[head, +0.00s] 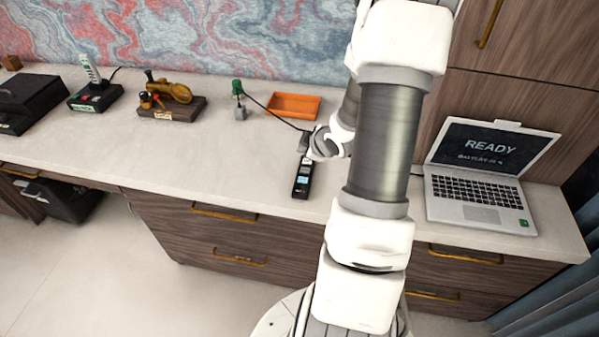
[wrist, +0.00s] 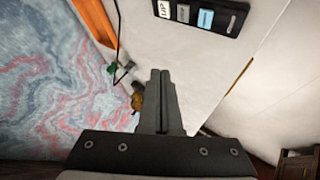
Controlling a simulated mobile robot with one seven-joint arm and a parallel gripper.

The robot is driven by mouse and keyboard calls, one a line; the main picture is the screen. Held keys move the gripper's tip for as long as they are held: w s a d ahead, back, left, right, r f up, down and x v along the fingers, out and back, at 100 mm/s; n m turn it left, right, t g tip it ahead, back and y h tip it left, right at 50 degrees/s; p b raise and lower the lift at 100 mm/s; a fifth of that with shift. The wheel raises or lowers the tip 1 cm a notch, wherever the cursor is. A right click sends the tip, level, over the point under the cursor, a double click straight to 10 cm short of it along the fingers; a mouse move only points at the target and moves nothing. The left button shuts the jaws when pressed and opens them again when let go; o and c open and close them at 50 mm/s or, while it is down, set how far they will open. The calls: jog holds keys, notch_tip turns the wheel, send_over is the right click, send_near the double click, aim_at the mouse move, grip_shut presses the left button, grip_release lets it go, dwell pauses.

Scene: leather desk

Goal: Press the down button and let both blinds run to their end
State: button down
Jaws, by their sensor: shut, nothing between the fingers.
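A slim black control panel (head: 303,180) lies on the pale desktop near its front edge, left of my arm. In the wrist view the panel (wrist: 232,18) shows at the top, cut off by the frame. It has a white button marked UP (wrist: 164,9), a blue button (wrist: 205,18) with lettering too small to read, and a slot-like mark at its end. My gripper (wrist: 160,75) is shut and empty; its fingertips are apart from the panel in that picture. In the head view my gripper (head: 305,142) is at the panel's far end, partly hiding it.
An orange tray (head: 294,106) and a small green-topped device (head: 238,98) with a cable stand behind the panel. A laptop (head: 480,175) reading READY is at the right. A brass instrument (head: 172,98) stands left.

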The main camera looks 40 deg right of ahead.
aim_at(306, 182)
jog(key=shift+s+d+f, duration=0.2)
jog(key=shift+d+f, duration=0.15)
jog(key=shift+f, duration=0.15)
notch_tip(306, 182, down, 9)
jog(key=b, duration=0.7)
jog(key=shift+r+b, duration=0.1)
jog(key=shift+b, duration=0.3)
dwell(1.5)
jog(key=shift+f+b, duration=0.4)
